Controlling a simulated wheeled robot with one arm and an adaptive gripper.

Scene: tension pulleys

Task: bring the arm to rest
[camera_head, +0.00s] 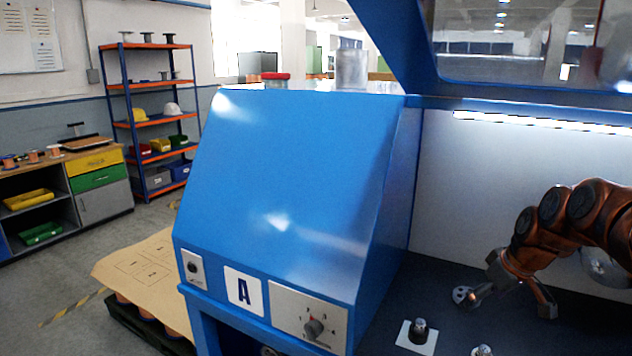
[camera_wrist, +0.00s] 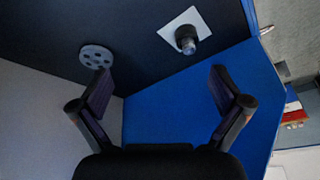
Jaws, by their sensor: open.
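My arm reaches in from the right of the head view. My gripper (camera_head: 508,297) hangs low inside the blue machine's bay with its fingers spread. In the wrist view my gripper (camera_wrist: 160,75) is open, and nothing shows between its fingers. A grey disc with holes (camera_head: 460,294) lies on the dark surface beside one finger. It also shows in the wrist view (camera_wrist: 97,56), close to the left fingertip; I cannot tell whether they touch. A dark post on a white plate (camera_head: 418,332) stands nearer the front.
A blue housing (camera_head: 290,190) marked A, with a knob panel (camera_head: 310,318), stands left of the bay. Another post top (camera_head: 482,350) shows at the bottom edge. A pale back wall (camera_head: 480,180) bounds the bay. Shelves (camera_head: 150,120) and a workbench stand far left.

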